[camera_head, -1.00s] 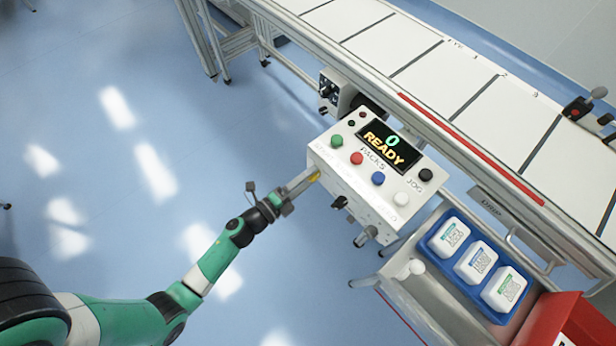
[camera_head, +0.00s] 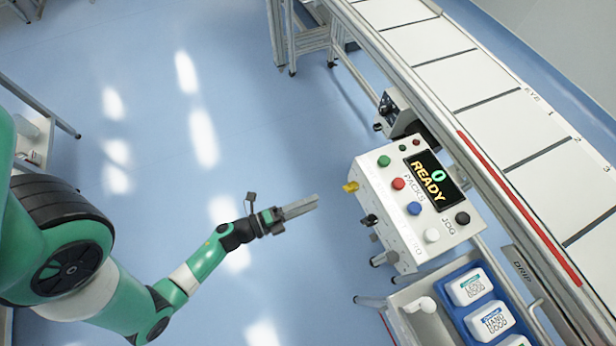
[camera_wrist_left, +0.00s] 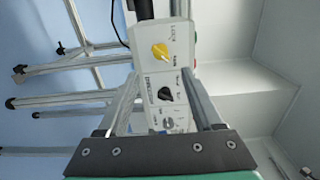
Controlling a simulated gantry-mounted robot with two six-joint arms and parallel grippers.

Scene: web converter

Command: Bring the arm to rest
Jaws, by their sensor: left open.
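My left gripper (camera_head: 299,207) hangs over the blue floor at the end of the green arm, left of the control box, with a clear gap to it. It is open and empty; in the left wrist view its two fingers (camera_wrist_left: 163,100) stand apart, framing the box's side panel. The white control box (camera_head: 395,222) shows a READY display (camera_head: 433,176) with a 0. A yellow knob (camera_head: 350,187) sits on its side, also seen in the left wrist view (camera_wrist_left: 160,51), with a black knob (camera_wrist_left: 164,94) beside it. My right gripper is not in view.
The conveyor (camera_head: 480,130) runs along the right behind the box. A blue tray (camera_head: 449,292) with white packs stands on a cart at the lower right. A white shelf or cart (camera_head: 40,110) stands at the left edge. The floor (camera_head: 160,150) between is clear.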

